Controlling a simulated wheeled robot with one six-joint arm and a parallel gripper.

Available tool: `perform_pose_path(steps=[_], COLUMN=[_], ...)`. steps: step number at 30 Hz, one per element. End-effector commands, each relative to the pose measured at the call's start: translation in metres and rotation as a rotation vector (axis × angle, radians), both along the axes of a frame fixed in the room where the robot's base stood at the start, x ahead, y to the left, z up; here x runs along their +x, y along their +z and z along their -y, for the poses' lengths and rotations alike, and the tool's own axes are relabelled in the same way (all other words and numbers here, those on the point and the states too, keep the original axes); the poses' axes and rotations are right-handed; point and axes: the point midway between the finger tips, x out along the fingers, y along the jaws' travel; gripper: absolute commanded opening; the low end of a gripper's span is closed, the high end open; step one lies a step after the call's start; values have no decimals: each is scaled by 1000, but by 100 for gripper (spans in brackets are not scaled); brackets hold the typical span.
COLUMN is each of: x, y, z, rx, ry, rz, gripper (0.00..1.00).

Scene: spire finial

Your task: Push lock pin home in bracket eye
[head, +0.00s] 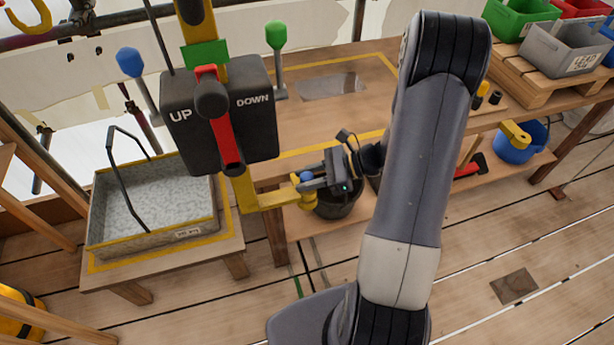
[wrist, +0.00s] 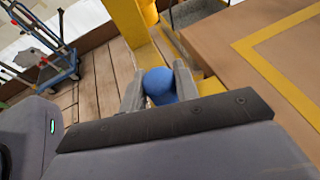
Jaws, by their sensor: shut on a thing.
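The lock pin shows as a round blue knob (head: 306,176), which also shows large in the wrist view (wrist: 159,82). My gripper (head: 312,179) is shut on this knob, with one finger on each side of it in the wrist view (wrist: 160,96). The yellow bracket (head: 268,198) reaches right from the post below the lever box, and its end with the eye lies right at the knob. The pin's shank and the eye's hole are hidden, so I cannot tell how deep the pin sits.
A black lever box (head: 220,115) marked UP and DOWN, with a red lever, stands left of my gripper. A grey-lined tray (head: 150,235) sits on a low table at left. The wooden workbench (head: 330,110) is behind, with a dark bucket (head: 338,205) below it.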

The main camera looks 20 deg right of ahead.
Motion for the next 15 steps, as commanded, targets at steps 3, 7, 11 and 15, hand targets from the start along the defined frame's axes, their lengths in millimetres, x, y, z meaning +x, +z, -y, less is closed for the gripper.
perform_pose_path(steps=[3, 7, 11, 15], x=[0, 0, 0, 0], y=[-4, -7, -11, -14], z=[0, 0, 0, 0], rx=[0, 0, 0, 0], ry=[0, 0, 0, 0], rz=[0, 0, 0, 1], gripper=[6, 6, 6, 6])
